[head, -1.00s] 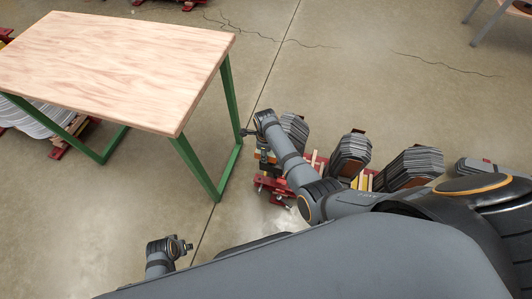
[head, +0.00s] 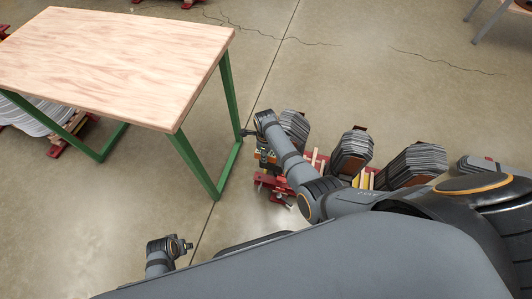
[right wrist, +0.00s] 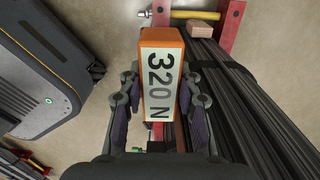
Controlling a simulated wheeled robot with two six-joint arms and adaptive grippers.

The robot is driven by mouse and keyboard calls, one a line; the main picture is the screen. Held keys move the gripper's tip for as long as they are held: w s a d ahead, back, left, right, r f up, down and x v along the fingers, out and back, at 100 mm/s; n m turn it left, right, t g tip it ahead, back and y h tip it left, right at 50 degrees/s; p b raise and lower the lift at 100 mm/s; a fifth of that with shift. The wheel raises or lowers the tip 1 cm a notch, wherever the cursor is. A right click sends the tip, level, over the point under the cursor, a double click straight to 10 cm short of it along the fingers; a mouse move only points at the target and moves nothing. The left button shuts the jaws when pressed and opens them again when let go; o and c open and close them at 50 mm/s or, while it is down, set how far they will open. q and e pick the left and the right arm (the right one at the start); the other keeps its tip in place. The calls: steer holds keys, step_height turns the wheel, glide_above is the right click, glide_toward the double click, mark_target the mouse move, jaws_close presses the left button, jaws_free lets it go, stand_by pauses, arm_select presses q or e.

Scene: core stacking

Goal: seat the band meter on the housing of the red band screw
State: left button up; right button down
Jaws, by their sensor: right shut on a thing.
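The band meter is an orange box (right wrist: 174,35) with a pale face reading "320 N" in the right wrist view. My right gripper (right wrist: 160,95) has a finger on each long side of the box and is shut on it. In the head view my right gripper (head: 263,155) is low beside the red frame (head: 272,187), partly covered by my own arm. I cannot make out the red band screw or its housing; the area under the meter is hidden. My left gripper (head: 183,246) is far from the frame, too small to tell its jaws.
Dark laminated core stacks (head: 352,152) stand on the red frame; one black stack (right wrist: 265,95) lies close right of the meter. A yellow rod (right wrist: 195,14) and a wooden block (right wrist: 208,28) show above. A green-legged table (head: 120,60) stands left, its top bare.

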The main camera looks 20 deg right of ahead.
steer(key=c, duration=0.8)
jaws_free()
steer(key=shift+c, duration=0.2)
step_height(320, 180, up, 12)
